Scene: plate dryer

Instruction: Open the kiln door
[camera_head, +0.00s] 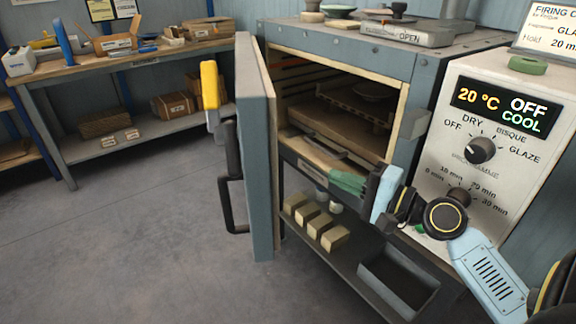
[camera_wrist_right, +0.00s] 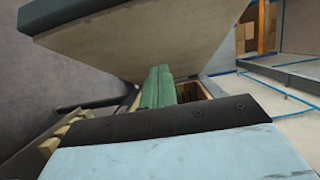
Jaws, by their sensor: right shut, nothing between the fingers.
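The kiln (camera_head: 440,45) stands at the centre right of the head view. Its grey-blue door (camera_head: 255,150) stands wide open, swung out to the left of the chamber, and its pale inner side (camera_wrist_right: 130,40) fills the top of the right wrist view. A yellow-gripped latch lever (camera_head: 210,85) and a black pull handle (camera_head: 231,205) are on the door's outer side. My right gripper (camera_head: 345,181) is at the front of the opening, its green fingers (camera_wrist_right: 158,88) shut together and empty, apart from the handle. My left gripper is not in view.
A control panel (camera_head: 500,175) reads 20 °C, OFF, COOL. Below the chamber, a shelf holds several pale blocks (camera_head: 320,225) and a dark tray (camera_head: 398,280). A workbench (camera_head: 130,60) with boxes stands at the back left. The floor (camera_head: 130,235) left of the door is clear.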

